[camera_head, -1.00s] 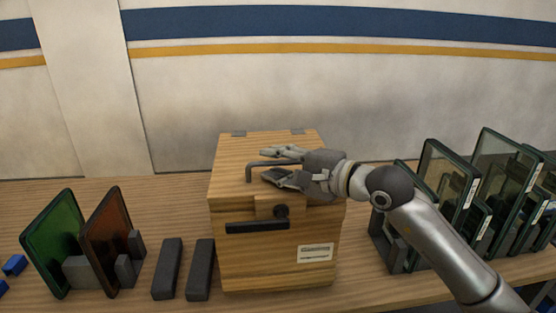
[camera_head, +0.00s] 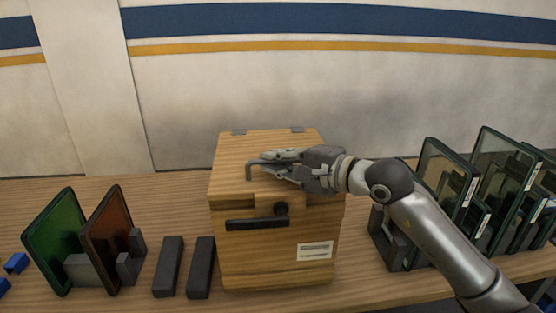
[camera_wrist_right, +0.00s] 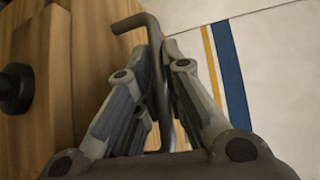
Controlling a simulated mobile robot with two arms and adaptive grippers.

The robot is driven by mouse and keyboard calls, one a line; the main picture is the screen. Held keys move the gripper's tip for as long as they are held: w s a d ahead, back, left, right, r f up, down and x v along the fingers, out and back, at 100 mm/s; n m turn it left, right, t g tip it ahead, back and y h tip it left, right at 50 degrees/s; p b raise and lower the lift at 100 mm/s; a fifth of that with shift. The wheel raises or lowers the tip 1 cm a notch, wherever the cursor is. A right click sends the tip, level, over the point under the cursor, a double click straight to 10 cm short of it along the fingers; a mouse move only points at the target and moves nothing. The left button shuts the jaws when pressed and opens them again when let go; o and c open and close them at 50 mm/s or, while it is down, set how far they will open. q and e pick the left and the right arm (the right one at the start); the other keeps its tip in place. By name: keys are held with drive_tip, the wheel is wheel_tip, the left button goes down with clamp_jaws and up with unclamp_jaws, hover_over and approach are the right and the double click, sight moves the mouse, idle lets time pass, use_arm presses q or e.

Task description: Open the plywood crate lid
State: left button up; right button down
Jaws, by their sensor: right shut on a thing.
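The plywood crate (camera_head: 275,266) stands on the table with its lid (camera_head: 262,144) down; two hinges show at the lid's back edge. A grey bent bar handle (camera_head: 248,172) rises from the lid. My right gripper (camera_head: 268,167) comes in from the right over the lid and is shut on the handle. In the right wrist view the handle (camera_wrist_right: 150,30) runs between the fingers of my gripper (camera_wrist_right: 158,75). A dark latch bar (camera_head: 256,225) with a round pivot (camera_head: 281,209) lies level on the crate's front. My left gripper is not in view.
Green (camera_head: 56,240) and brown (camera_head: 112,238) glass panes stand in grey holders at the left. Two dark blocks (camera_head: 168,268) lie beside the crate. Framed glass panes (camera_head: 447,176) stand in racks at the right, close to my right arm. A wall rises behind the table.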

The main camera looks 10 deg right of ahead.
use_arm(q)
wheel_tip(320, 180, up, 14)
drive_tip(key=p, duration=1.3)
use_arm(e)
drive_tip(key=w+r+m+g+h, duration=0.1)
drive_tip(key=w+r+m+g, duration=0.2)
drive_tip(key=w+r, duration=0.5)
drive_tip(key=shift+r+m+g+h, duration=0.35)
drive_tip(key=shift+r+g, duration=0.45)
drive_tip(key=shift+r, duration=2.55)
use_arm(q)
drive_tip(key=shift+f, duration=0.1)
use_arm(e)
drive_tip(key=shift+w, duration=0.1)
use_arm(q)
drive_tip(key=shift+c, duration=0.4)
